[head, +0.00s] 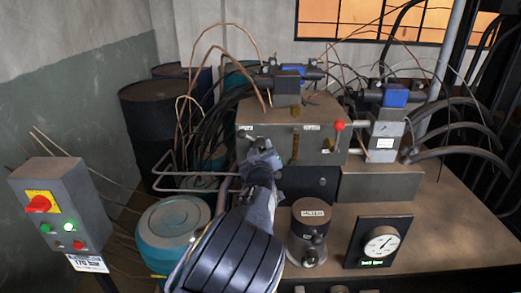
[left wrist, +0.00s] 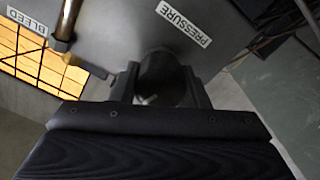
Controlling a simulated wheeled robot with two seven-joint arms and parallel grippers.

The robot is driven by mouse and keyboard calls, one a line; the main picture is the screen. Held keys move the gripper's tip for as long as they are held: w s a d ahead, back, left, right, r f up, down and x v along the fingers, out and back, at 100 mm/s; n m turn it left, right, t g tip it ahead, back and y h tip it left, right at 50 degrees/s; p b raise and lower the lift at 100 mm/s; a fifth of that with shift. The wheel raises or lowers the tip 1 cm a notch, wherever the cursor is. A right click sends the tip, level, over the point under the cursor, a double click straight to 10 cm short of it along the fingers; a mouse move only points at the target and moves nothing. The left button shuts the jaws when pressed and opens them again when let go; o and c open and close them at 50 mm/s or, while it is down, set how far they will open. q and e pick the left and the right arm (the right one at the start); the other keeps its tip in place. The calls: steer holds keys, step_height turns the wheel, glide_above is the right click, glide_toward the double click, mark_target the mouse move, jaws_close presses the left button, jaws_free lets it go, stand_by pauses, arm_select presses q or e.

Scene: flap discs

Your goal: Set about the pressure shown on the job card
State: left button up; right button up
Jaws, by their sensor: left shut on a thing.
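A dark round knob (left wrist: 160,72) sits on the grey block's face, beside a label reading PRESSURE (left wrist: 184,22). My left gripper (head: 262,155) is at the left of the block (head: 318,150) in the head view, shut on this knob, with one finger on each side in the left wrist view. The knob is mostly hidden by the gripper in the head view. A white dial gauge (head: 381,245) on a black panel stands at the right, with a small green display below; its reading is too small to tell. The job card (head: 87,263) appears to read 175. My right gripper is not in view.
A brass fitting (left wrist: 64,28) stands near the BLEED label. A lever with a red ball (head: 339,125) is on the block's right. A grey pot (head: 310,225) stands in front. A switch box (head: 60,205) and teal drum (head: 172,232) are at the left.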

arm_select(q)
steer(key=m+p, duration=0.1)
steer(key=m, duration=0.3)
steer(key=shift+m, duration=1.9)
steer(key=o, duration=1)
steer(key=shift+c, duration=0.2)
steer(key=shift+s, duration=0.1)
steer(key=shift+s, duration=0.35)
steer(key=s+b, duration=0.1)
steer(key=s, duration=0.6)
